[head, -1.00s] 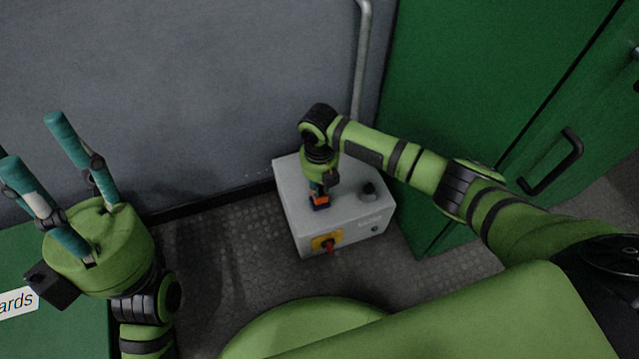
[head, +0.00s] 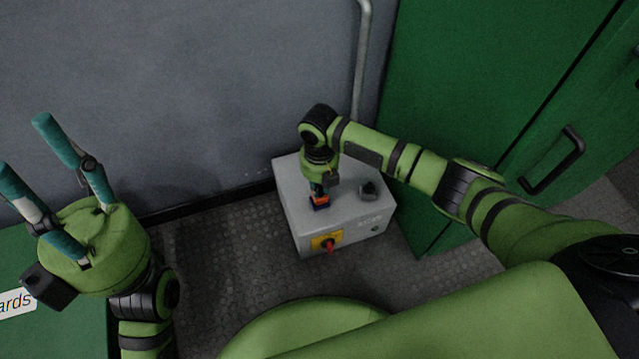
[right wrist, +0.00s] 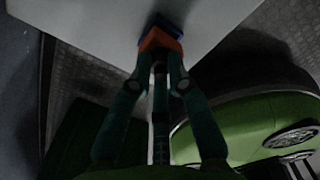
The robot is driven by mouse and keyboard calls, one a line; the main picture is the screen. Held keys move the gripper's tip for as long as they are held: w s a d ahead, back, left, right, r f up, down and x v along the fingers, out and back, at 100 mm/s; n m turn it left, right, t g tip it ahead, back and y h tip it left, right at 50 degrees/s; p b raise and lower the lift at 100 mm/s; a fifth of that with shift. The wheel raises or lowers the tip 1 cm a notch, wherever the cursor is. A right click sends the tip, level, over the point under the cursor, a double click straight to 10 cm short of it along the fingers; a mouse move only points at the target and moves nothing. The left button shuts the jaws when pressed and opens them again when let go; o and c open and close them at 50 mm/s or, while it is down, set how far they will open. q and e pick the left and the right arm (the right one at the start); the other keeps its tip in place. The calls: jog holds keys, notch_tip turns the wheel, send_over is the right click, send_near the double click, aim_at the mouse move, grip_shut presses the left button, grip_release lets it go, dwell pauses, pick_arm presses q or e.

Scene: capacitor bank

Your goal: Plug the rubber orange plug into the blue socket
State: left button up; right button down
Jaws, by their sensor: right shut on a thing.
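The orange plug (head: 320,199) is at the top of the grey box, between my right gripper and the blue socket (head: 321,207). In the right wrist view the orange plug (right wrist: 158,42) sits against the blue socket (right wrist: 168,24), touching or nearly so; how deep it is in I cannot tell. My right gripper (head: 318,192) points down and is shut on the orange plug; its fingertips (right wrist: 160,62) meet at the plug's near end. My left gripper (head: 38,145) is at the far left, raised, with its fingers spread and empty.
The grey box (head: 350,215) stands on the floor by the wall. It has a dark knob (head: 368,190) on top and a red switch on a yellow plate (head: 327,241) in front. A green cabinet (head: 480,90) is to the right, a pipe (head: 362,60) behind.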

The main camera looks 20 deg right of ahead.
jog(key=shift+p, duration=0.8)
dwell(1.3)
jog(key=shift+f+b, duration=0.4)
jog(key=shift+f, duration=0.25)
dwell(0.3)
jog(key=c, duration=1.1)
grip_release()
jog(key=shift+r, duration=0.1)
notch_tip(320, 180, up, 12)
jog(key=shift+a, duration=0.1)
